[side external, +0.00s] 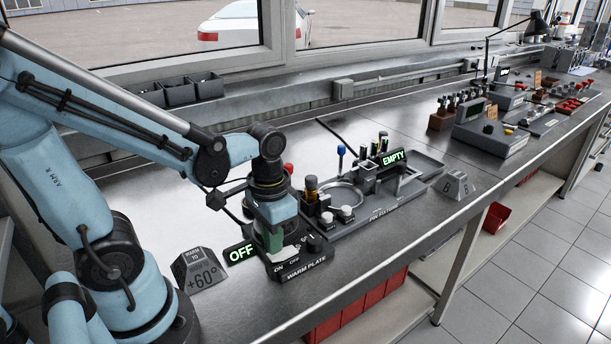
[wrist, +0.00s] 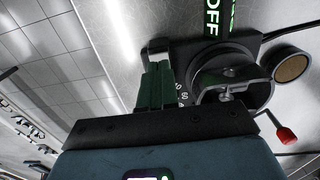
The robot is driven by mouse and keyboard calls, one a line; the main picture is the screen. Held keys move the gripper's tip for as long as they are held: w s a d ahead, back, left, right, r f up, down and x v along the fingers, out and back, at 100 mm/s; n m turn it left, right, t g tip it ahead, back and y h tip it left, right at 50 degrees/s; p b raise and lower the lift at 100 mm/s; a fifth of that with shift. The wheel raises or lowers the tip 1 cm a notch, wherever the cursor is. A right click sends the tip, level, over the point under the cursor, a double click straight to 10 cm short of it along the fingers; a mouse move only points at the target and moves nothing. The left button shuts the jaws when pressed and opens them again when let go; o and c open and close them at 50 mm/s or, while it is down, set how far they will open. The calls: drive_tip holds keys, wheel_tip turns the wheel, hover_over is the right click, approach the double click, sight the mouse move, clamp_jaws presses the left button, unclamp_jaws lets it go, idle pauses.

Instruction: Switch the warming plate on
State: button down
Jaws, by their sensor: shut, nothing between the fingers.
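The warming plate (side external: 305,264) is a dark unit labelled WARM PLATE, with ON and OFF marked on its front. Its lit sign (side external: 241,253) reads OFF in green, and the sign also shows in the wrist view (wrist: 212,18). My gripper (side external: 274,246) points down just above the ON/OFF end of the unit, its green fingers shut and empty. In the wrist view the fingertips (wrist: 158,66) are close to a small light grey block (wrist: 157,44) at the unit's corner. I cannot tell whether they touch it. The switch itself is not clearly visible behind the fingers.
A red-tipped lever (wrist: 286,135) is close by. A +60° block (side external: 198,270) stands left of the unit. Bare bench (side external: 400,228) lies to the right.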

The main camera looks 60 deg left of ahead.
drive_tip(key=shift+f, duration=0.8)
idle(0.4)
drive_tip(key=shift+r, duration=3.5)
